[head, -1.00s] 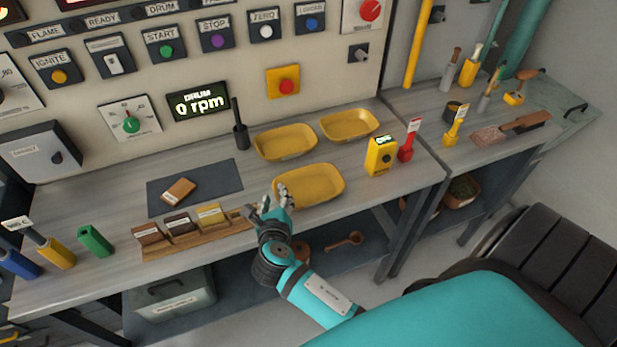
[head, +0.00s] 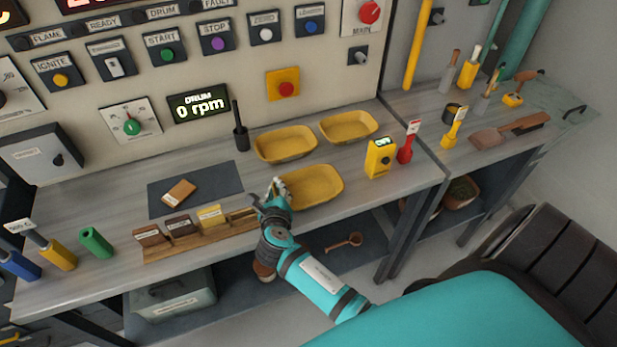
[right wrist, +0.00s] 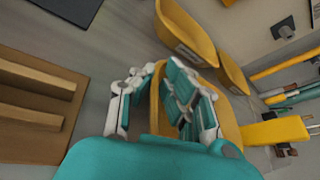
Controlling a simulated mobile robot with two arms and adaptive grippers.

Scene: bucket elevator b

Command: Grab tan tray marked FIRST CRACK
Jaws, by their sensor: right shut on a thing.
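Three similar yellow-tan trays lie on the bench. The near tray (head: 316,186) is at the bench's front edge, and my right gripper (head: 276,190) is at its left end. In the right wrist view my right gripper (right wrist: 158,92) has its fingers on either side of the wall of this tray (right wrist: 226,112), shut on it. The tray seems to rest on the bench. The back left tray (head: 286,144) and back right tray (head: 348,126) stand behind it. A label (right wrist: 190,55) shows on one back tray, too small to read. My left gripper is not in view.
A wooden rack (head: 200,236) with sample cards stands left of the gripper. A dark mat (head: 222,178) with a small brown block (head: 178,193) lies behind it. A yellow meter (head: 380,158) and a red-handled tool (head: 407,145) stand to the right.

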